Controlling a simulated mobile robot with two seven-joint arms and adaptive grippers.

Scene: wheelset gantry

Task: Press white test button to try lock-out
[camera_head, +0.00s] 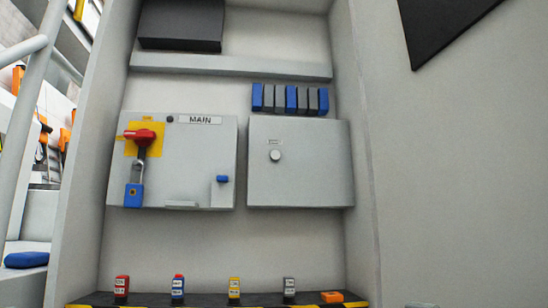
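A round white button (275,155) sits on the front of the right grey box (318,175), under a small label. The left grey box (190,150) is marked MAIN. It carries a red rotary handle (140,137) on a yellow plate. A blue padlock (134,194) hangs below the handle, with its shackle up toward it; whether it is fully closed is too small to tell. Neither of my grippers is in view, and nothing covers the button.
Both boxes are mounted in a pale recess between side walls. Blue and grey blocks (290,99) stand above the right box. Below, a dark ledge with yellow marks bears several small labelled coloured items (178,287) and an orange piece (332,297). Railings (30,110) stand at left.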

